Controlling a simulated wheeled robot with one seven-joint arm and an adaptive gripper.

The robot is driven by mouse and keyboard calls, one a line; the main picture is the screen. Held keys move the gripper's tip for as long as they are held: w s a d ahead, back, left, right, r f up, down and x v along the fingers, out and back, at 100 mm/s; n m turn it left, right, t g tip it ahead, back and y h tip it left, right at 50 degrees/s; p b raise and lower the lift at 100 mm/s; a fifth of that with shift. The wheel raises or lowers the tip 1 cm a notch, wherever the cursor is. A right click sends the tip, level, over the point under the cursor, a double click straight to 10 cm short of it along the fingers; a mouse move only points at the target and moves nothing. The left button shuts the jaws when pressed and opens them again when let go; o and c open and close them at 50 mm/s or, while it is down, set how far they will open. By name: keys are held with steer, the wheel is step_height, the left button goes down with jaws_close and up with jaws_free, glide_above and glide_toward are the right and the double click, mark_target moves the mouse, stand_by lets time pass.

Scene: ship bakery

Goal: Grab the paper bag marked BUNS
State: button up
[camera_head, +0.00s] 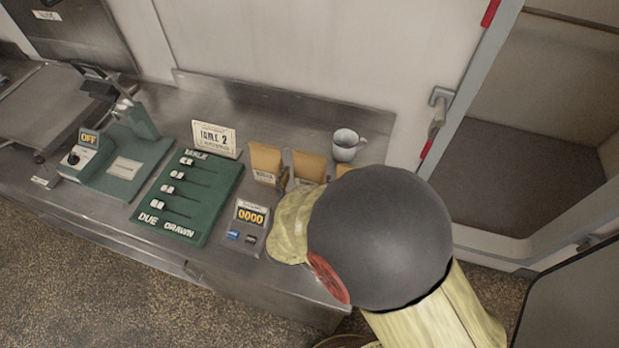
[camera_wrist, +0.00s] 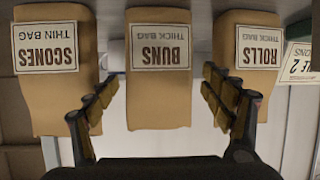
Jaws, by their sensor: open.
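The paper bag marked BUNS (camera_wrist: 158,95) is brown with a white label that also reads THICK BAG. It appears upside down in the middle of the wrist view. In the head view the bag (camera_head: 309,163) stands in the middle of the row, its lower part partly covered by my arm. My gripper (camera_wrist: 160,88) is open, one finger on each side of the BUNS bag in the picture, with nothing held. Whether the fingers touch or reach around the bag is unclear.
Bags marked ROLLS (camera_wrist: 250,95) and SCONES (camera_wrist: 45,100) flank it closely. A mug (camera_head: 346,147) stands behind the bags. A TABLE 2 card (camera_head: 214,139), green board (camera_head: 190,195), 0000 counter (camera_head: 250,218) and scale-like device (camera_head: 125,160) are to the left on the metal counter.

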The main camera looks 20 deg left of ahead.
mark_target(308, 175)
steer(key=x, duration=0.4)
steer(key=shift+b, duration=0.35)
steer(key=shift+d, duration=0.1)
steer(key=shift+c, duration=1.2)
steer(key=c, duration=0.8)
steer(key=shift+r, duration=0.1)
